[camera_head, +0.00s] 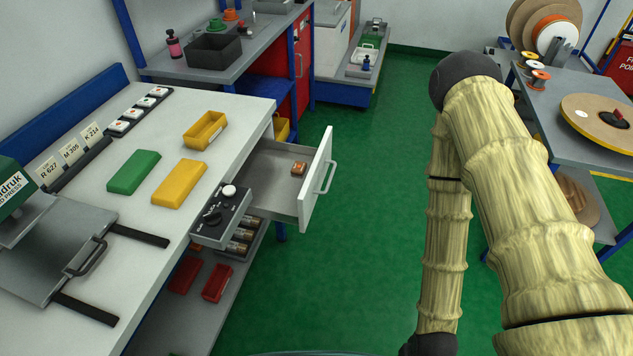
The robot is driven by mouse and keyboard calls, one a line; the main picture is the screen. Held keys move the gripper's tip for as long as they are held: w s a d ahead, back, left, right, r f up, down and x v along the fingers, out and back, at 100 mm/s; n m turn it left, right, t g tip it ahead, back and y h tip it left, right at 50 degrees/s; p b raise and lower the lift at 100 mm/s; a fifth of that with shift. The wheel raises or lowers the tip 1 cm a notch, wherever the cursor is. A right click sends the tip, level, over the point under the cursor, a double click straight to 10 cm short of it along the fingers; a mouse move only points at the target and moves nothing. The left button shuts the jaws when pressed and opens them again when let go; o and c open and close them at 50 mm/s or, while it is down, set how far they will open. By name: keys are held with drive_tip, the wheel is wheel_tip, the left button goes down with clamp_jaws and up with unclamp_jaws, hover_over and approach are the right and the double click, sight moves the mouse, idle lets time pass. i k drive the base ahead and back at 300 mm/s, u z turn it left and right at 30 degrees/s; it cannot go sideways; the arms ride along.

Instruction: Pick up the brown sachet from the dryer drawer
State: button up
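The brown sachet (299,168) is a small orange-brown packet. It lies inside the pulled-out drawer, towards its far right corner near the front panel. The drawer (270,185) is light grey, open, and sticks out from under the white bench, with a bar handle (325,178) on its front. My arm, in a pale yellow ribbed cover, fills the right side of the picture, well apart from the drawer. My gripper is not in view; the arm runs down out of the bottom edge.
A table with reels (600,125) stands at right. Green floor (365,220) is clear between.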

sight(299, 167)
drive_tip(key=z, duration=2.05)
drive_tip(key=i, duration=1.05)
drive_tip(key=u, duration=3.3)
